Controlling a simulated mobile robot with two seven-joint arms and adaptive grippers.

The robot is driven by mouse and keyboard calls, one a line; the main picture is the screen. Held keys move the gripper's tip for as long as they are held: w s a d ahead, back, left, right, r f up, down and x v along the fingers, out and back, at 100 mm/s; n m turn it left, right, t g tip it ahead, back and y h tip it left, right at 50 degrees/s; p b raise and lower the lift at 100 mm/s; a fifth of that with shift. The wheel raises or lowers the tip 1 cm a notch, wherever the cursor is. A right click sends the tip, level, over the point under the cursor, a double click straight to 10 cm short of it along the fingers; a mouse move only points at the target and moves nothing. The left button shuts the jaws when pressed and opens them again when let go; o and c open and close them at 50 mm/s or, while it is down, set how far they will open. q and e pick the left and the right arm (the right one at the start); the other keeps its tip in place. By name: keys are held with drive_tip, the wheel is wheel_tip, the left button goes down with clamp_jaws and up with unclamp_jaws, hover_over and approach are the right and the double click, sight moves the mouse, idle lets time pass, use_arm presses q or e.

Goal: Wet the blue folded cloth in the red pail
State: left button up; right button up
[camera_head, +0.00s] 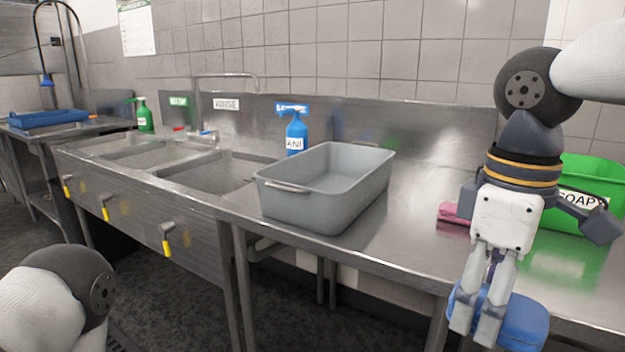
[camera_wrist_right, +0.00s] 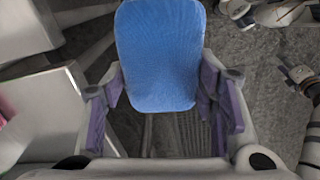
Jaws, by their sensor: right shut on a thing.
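The blue folded cloth (camera_head: 524,322) is held by my right gripper (camera_head: 478,322) at the front edge of the steel counter, at the lower right of the head view. In the right wrist view the cloth (camera_wrist_right: 160,55) stands out beyond the fingers of the same gripper (camera_wrist_right: 165,100), which are shut on its near end. Floor shows behind it there. I see no red pail in either view. My left gripper cannot be made out; only a link of my left arm shows at the lower left of the head view.
A green pail (camera_head: 575,222) labelled SOAP stands on the counter (camera_head: 410,240) behind my right arm. A pink folded item (camera_head: 448,213) lies left of it. A grey tub (camera_head: 325,195) stands mid-counter, with a blue spray bottle (camera_head: 296,135) behind. Sinks (camera_head: 215,175) lie to the left.

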wheel_tip(320, 180, down, 16)
drive_tip(key=s+a+m, duration=0.1)
drive_tip(key=s+m, duration=0.1)
drive_tip(key=m, duration=0.7)
drive_tip(key=shift+a, duration=0.3)
